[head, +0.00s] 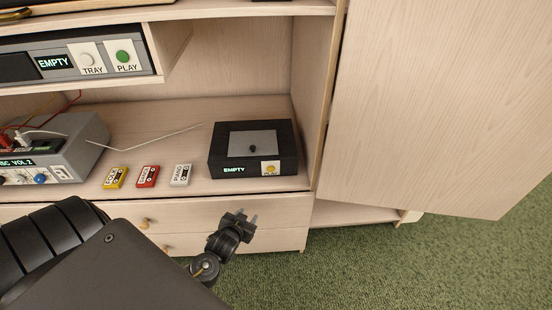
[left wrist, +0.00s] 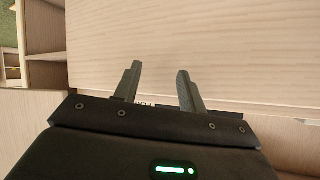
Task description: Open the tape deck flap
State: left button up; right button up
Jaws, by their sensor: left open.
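The tape deck (head: 227,160) is a black box on the wooden shelf in the head view. Its top has a grey flap (head: 252,143) with a small dark knob (head: 252,149); the flap looks shut. Its front shows a lit "EMPTY" sign and a pale panel with a yellow button (head: 270,168). My left gripper (head: 246,217) is open and empty, in front of and below the deck, near the drawer fronts. In the left wrist view its two fingers (left wrist: 158,88) are apart before pale wood, and the deck is not recognisable there. My right gripper is not in view.
Yellow (head: 115,177), red (head: 147,177) and white (head: 180,175) cassettes lie left of the deck. A grey device (head: 70,150) with cables stands further left. A player (head: 80,60) sits on the shelf above. A large wooden door panel (head: 430,100) stands at right.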

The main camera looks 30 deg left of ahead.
pick_arm(q)
notch_tip(320, 180, up, 7)
jog(key=w+n+t+b, duration=0.1)
jog(key=w+t+b, duration=0.1)
jog(key=n+t+y, duration=0.2)
jog(key=t, duration=0.2)
send_near(252, 150)
jog(key=b+x, duration=0.2)
jog(key=x, duration=0.6)
jog(key=shift+r, duration=0.1)
jog(key=shift+w+a, duration=0.15)
jog(key=shift+w, duration=0.25)
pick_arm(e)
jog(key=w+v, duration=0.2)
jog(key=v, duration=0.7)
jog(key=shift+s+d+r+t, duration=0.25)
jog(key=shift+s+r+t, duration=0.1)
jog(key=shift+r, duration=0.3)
pick_arm(q)
grip_shut()
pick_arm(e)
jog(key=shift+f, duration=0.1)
